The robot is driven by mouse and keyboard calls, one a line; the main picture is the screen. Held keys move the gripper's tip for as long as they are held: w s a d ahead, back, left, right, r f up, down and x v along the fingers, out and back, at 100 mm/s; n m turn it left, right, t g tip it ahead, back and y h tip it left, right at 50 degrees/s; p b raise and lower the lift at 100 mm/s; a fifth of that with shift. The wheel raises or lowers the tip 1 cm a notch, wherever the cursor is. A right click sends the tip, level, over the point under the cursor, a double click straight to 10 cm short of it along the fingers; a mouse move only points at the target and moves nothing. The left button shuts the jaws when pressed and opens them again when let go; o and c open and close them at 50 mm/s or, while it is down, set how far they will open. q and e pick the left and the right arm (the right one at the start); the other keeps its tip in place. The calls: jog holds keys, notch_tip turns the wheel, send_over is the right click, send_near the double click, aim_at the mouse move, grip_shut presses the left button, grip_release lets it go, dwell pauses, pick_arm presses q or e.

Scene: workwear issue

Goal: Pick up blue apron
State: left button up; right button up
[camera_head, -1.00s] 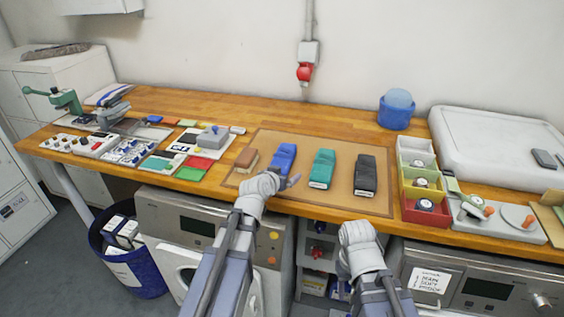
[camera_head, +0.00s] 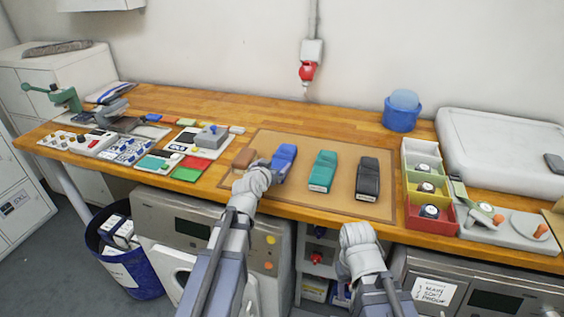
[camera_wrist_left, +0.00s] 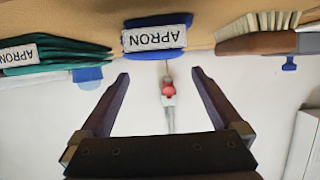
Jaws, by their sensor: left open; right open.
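The blue apron (camera_head: 284,158), a folded bundle, lies on the tan mat (camera_head: 339,199) between a brown brush (camera_head: 244,158) and a green apron (camera_head: 322,170). My left gripper (camera_head: 268,171) is at its near end in the head view. In the left wrist view the blue apron (camera_wrist_left: 157,38), with an upside-down white APRON label, lies just beyond the fingertips. The open, empty jaws of the left gripper (camera_wrist_left: 159,75) are lined up with it, apart from it. My right gripper (camera_head: 360,236) is before the table's front edge; its fingertips are hard to make out.
A black bundle (camera_head: 367,178) lies right of the green apron. Red, yellow and pale bins (camera_head: 430,218) stand further right. Boards and coloured cards (camera_head: 187,174) cover the left. The wooden table (camera_head: 275,115) is clear behind the mat.

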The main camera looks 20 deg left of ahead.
aim_at(282, 157)
pick_arm(q)
jog(key=shift+b+x, duration=0.3)
jog(key=shift+x, duration=0.9)
jog(key=shift+r+b+x, duration=0.2)
jog(key=shift+b+x, duration=0.5)
jog(key=shift+x, duration=2.05)
jog(key=shift+r, duration=0.1)
jog(key=shift+c, duration=0.6)
jog(key=c, duration=1.2)
jog(key=shift+o, duration=0.2)
jog(key=shift+r, duration=0.15)
notch_tip(282, 157, up, 10)
jog(key=p, duration=1)
